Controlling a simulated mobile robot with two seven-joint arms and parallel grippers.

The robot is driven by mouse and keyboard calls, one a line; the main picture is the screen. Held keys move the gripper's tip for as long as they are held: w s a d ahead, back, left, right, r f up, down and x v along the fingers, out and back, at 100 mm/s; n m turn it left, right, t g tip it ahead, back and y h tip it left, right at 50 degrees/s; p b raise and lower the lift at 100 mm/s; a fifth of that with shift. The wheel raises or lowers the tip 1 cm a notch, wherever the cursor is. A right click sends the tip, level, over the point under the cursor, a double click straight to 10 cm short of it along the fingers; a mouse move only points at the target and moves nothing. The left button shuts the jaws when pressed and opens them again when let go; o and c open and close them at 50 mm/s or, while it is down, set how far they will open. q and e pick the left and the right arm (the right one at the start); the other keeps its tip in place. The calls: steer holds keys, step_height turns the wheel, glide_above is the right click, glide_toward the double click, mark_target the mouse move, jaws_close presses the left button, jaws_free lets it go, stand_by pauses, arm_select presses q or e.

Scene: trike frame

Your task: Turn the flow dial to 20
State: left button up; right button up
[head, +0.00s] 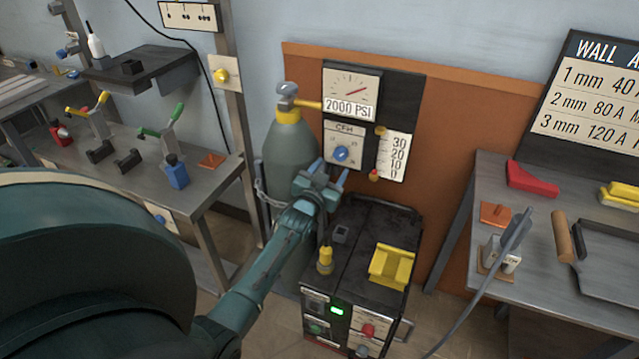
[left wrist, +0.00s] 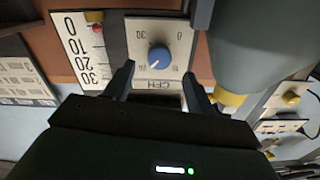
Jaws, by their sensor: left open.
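The flow dial is a round blue knob (head: 341,154) on a pale CFH panel (head: 331,133) below the 2000 PSI gauge (head: 352,85). In the left wrist view the blue knob (left wrist: 159,57) appears upside down, its white mark pointing to the lower left. My left gripper (head: 332,172) is open just in front of and below the knob. In the left wrist view its fingertips (left wrist: 160,74) stand on either side of the knob's lower edge; contact cannot be told. My right gripper is out of view.
A 0-to-30 scale (head: 395,157) with a red piece (head: 374,176) near its bottom is right of the dial. A grey-green cylinder (head: 289,150) stands close at left. Below is a black machine (head: 350,225) with a yellow holder (head: 391,267). Benches flank both sides.

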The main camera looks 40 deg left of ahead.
arm_select(q)
steer(key=v, duration=0.7)
steer(key=shift+s+p, duration=0.4)
steer(key=shift+r, duration=0.15)
